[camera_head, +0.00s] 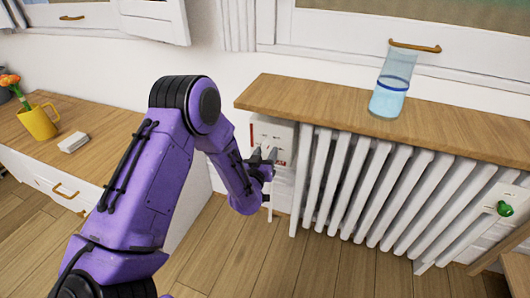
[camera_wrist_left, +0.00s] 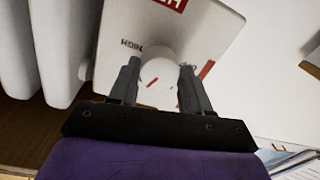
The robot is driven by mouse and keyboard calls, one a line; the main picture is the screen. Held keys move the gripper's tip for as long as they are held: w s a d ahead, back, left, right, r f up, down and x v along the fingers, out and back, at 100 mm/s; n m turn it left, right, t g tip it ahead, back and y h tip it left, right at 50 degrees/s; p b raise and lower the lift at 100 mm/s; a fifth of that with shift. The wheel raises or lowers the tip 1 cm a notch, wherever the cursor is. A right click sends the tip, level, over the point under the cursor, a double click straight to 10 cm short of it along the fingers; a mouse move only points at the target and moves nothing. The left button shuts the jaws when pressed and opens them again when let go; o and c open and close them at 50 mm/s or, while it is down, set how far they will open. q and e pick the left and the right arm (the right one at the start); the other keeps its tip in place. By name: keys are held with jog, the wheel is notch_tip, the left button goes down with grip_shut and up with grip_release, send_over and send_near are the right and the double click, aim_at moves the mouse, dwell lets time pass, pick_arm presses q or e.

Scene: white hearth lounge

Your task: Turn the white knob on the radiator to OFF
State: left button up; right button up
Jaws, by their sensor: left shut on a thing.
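The white knob (camera_wrist_left: 158,78) sits on a white panel (camera_wrist_left: 190,30) with red marks and the printed word "HIGH". A short red line shows on the knob's face. My left gripper (camera_wrist_left: 158,88) has a finger on each side of the knob and is shut on it. In the head view my left gripper (camera_head: 262,164) is at the panel (camera_head: 275,136) at the left end of the white radiator (camera_head: 350,185), and it hides the knob there. My right gripper is not in view.
A wooden shelf (camera_head: 330,112) above the radiator holds a glass vase (camera_head: 391,84) with a blue band. A green knob (camera_head: 504,208) is at the radiator's right end. A low cabinet with a yellow mug (camera_head: 38,122) stands at left.

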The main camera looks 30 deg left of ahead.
pick_arm(q)
jog(key=n+p, duration=0.2)
jog(key=n, duration=0.4)
jog(key=shift+r, duration=0.1)
jog(key=n+p, duration=0.1)
jog(key=n, duration=0.2)
jog(key=shift+n+h, duration=0.3)
jog(key=shift+n, duration=0.1)
jog(key=n, duration=0.2)
jog(key=shift+n, duration=0.3)
jog(key=n, duration=0.2)
jog(key=shift+n, duration=0.3)
jog(key=n+h, duration=0.1)
jog(key=n, duration=0.2)
jog(key=n+b, duration=0.2)
jog(key=n, duration=0.3)
jog(key=shift+s+r+n, duration=0.1)
jog(key=shift+n, duration=0.6)
jog(key=o, duration=1.1)
jog(key=shift+r, duration=0.1)
jog(key=shift+c, duration=0.2)
